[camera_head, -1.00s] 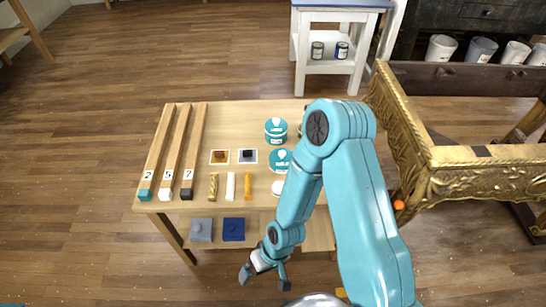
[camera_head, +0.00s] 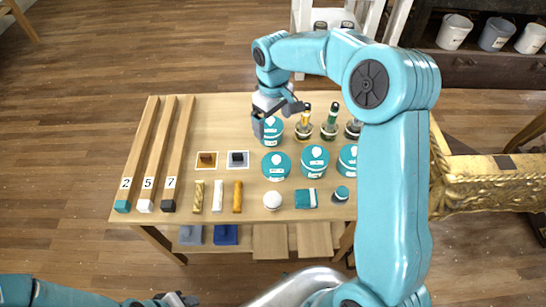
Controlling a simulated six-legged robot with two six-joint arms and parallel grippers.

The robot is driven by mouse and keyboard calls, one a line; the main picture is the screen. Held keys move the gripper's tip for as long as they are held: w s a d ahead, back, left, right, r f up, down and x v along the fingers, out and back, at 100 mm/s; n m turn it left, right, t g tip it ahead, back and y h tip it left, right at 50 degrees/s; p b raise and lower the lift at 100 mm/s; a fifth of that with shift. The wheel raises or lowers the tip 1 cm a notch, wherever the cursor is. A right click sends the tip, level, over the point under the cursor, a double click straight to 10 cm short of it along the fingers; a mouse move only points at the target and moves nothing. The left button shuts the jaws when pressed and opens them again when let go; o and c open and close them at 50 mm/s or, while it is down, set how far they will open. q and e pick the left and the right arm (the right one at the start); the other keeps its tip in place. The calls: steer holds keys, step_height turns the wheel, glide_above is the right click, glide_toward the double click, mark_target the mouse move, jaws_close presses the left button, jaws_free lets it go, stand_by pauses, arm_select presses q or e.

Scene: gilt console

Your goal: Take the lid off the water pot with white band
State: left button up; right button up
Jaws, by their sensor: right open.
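Several round teal pots with white drop marks stand on the wooden table (camera_head: 225,115). The back left pot (camera_head: 271,134) is partly hidden by my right gripper (camera_head: 277,116). Other teal pots stand in front: a left one (camera_head: 276,166), a middle one (camera_head: 314,161) and a right one (camera_head: 347,158), partly covered by my arm. Which pot carries the white band is hard to tell at this size. My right gripper is open and empty, with its fingers pointing down by the back left pot; contact is unclear. My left gripper (camera_head: 176,299) shows only partly at the bottom edge.
Several stoppered bottles (camera_head: 331,122) stand right of the back pot. A white round piece (camera_head: 272,200), a teal block (camera_head: 309,199) and coloured sticks (camera_head: 237,197) lie in front. Long numbered wooden bars (camera_head: 157,150) lie left. A gilt console (camera_head: 490,181) stands right.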

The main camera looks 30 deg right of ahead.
mark_target(274, 157)
steer(key=f, duration=1.6)
steer(key=shift+s+a, duration=0.1)
steer(key=shift+s, duration=0.2)
steer(key=c, duration=0.7)
